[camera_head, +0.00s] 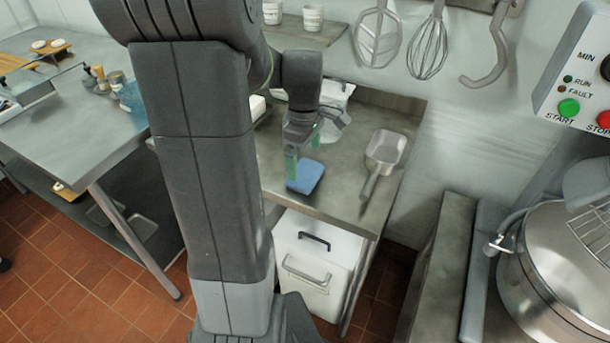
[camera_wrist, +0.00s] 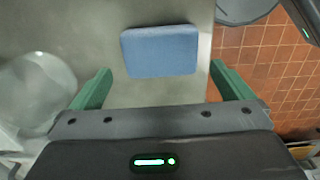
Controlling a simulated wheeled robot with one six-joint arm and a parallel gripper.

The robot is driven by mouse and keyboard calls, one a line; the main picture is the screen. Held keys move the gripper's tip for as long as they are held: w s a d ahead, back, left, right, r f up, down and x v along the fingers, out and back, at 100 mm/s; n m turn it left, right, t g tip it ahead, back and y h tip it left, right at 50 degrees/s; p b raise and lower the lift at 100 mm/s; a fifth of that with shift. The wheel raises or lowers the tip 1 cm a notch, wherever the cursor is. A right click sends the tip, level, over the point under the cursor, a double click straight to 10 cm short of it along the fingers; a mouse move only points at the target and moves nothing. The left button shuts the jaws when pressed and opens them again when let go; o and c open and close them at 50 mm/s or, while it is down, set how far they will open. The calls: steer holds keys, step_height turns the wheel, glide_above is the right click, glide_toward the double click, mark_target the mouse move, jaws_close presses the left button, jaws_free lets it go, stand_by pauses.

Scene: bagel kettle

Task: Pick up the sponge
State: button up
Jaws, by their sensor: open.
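The sponge (camera_head: 305,176) is a blue rounded block lying flat on the steel counter, near its front edge. In the wrist view the sponge (camera_wrist: 160,51) lies ahead of my gripper (camera_wrist: 161,84), centred between the two green fingers and a little beyond their tips. My gripper (camera_head: 303,163) is open and empty, pointing down over the counter by the sponge. In the head view the gripper stands just behind the sponge, and its left finger partly overlaps the sponge's edge. The exact height above the counter is hard to tell.
A metal scoop (camera_head: 384,155) lies on the counter to the right of the sponge. A clear container (camera_head: 336,92) stands behind my gripper, and a clear round thing (camera_wrist: 36,88) shows at left in the wrist view. White bins (camera_head: 318,262) stand below the counter.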

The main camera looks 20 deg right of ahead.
mark_target(302, 170)
steer(key=f, duration=0.5)
steer(key=shift+w+a+f, duration=0.15)
steer(key=shift+w+a, duration=0.05)
steer(key=c, duration=0.8)
step_height(302, 170, up, 10)
